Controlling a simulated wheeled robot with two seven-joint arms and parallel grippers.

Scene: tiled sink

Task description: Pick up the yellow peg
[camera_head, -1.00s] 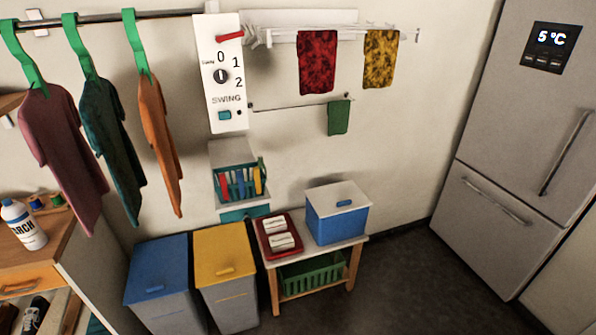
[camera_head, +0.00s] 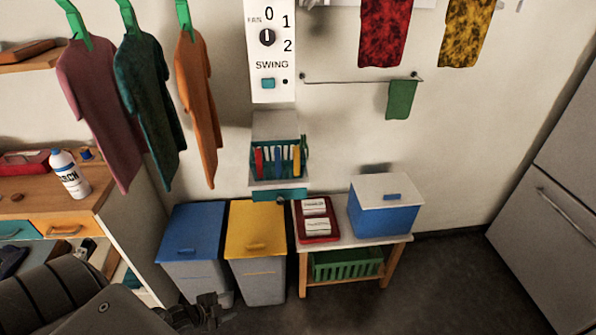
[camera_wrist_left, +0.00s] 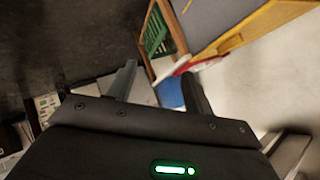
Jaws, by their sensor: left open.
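The yellow peg (camera_head: 296,160) stands at the right end of a row of coloured pegs in the green basket (camera_head: 304,146). The basket sits on a small wall-mounted unit under the SWING panel. My left gripper (camera_head: 212,308) is low in the head view, in front of the grey bin with the blue lid, well below and left of the peg. In the left wrist view the fingers of my left gripper (camera_wrist_left: 160,85) are spread apart with nothing between them. I cannot make out the peg in the left wrist view. My right gripper is not in view.
A blue-lidded bin (camera_head: 190,232) and a yellow-lidded bin (camera_head: 257,232) stand below the basket. A low table (camera_head: 343,241) holds a red tray (camera_head: 333,238) and a blue box (camera_head: 383,219). Shirts (camera_head: 147,110) hang left. Dark floor at the lower right is clear.

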